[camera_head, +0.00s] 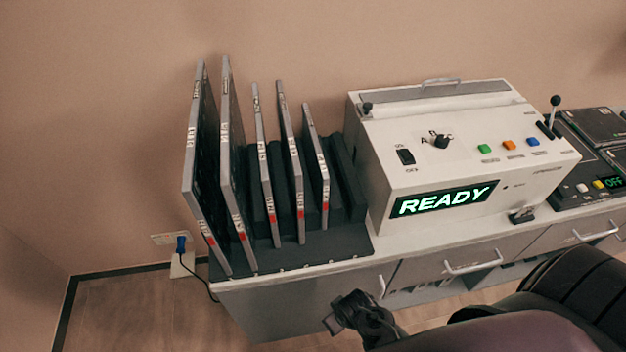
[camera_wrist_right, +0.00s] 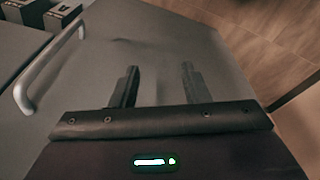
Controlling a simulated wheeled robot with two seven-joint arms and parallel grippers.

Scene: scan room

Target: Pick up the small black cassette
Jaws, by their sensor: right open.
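Several thin upright cassettes with grey edges, dark faces and red marks stand in a dark rack (camera_head: 335,245) at the left end of the counter. The two at left are tall; the others are smaller. The smallest cassette (camera_head: 318,160) is the rightmost, leaning slightly. My right gripper (camera_head: 338,314) is low in front of the cabinet, below the rack and apart from the cassettes. In the right wrist view, its two fingers (camera_wrist_right: 160,68) are apart with nothing between them, facing a grey panel. My left gripper is not in view.
A white machine (camera_head: 450,150) with a lit READY display stands right of the rack. A dark device (camera_head: 590,150) with an OFF display is at far right. Drawer handles (camera_head: 473,262) stick out from the cabinet front. A plugged cable (camera_head: 182,245) hangs at left.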

